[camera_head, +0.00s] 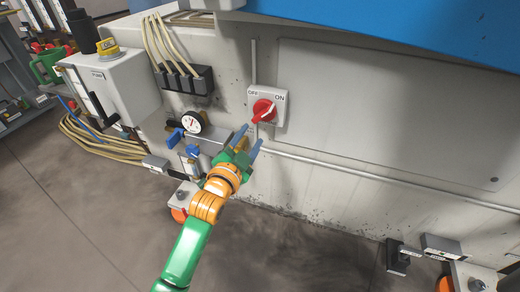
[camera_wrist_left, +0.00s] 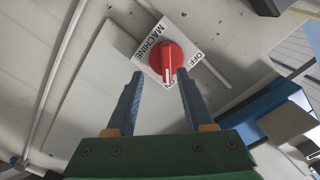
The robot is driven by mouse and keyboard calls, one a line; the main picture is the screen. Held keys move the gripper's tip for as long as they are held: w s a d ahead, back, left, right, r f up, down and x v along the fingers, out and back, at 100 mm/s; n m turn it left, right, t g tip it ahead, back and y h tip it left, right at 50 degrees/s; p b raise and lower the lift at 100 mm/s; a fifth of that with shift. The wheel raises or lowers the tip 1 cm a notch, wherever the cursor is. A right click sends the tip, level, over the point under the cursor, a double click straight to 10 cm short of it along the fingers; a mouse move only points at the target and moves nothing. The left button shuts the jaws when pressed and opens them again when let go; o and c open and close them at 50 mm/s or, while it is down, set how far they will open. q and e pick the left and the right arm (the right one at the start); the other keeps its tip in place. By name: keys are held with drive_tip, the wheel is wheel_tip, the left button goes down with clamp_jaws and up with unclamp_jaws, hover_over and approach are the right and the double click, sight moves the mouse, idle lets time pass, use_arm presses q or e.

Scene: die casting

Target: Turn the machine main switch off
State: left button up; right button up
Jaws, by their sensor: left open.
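The main switch is a red round knob (camera_head: 263,110) on a white plate (camera_head: 281,98) on the machine's grey side wall. The plate is marked OFF at upper left and ON at upper right. In the left wrist view, the knob (camera_wrist_left: 166,57) has a pale stripe that points down towards the ON lettering. My left gripper (camera_head: 248,143) is open and empty, just below and left of the knob in the head view. In the left wrist view, its blue fingers (camera_wrist_left: 158,100) stand apart on either side of the knob's lower part. Contact cannot be told. My right gripper is not in view.
A pressure gauge (camera_head: 191,122) and blue valve handles (camera_head: 174,138) are left of my arm. A pipe (camera_head: 350,173) runs along the wall below the switch. The wall panel (camera_head: 390,110) to the right is flat and clear.

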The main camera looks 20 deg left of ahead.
sight(260, 118)
use_arm(q)
drive_tip(key=w, duration=0.2)
drive_tip(key=w+b, duration=0.1)
drive_tip(key=w, duration=0.1)
drive_tip(key=w+r, duration=0.1)
drive_tip(key=w, duration=0.1)
drive_tip(key=shift+w+d+r, duration=0.1)
drive_tip(key=shift+w, duration=0.4)
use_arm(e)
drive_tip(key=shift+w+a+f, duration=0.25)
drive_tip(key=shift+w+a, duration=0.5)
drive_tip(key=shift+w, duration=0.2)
use_arm(q)
clamp_jaws()
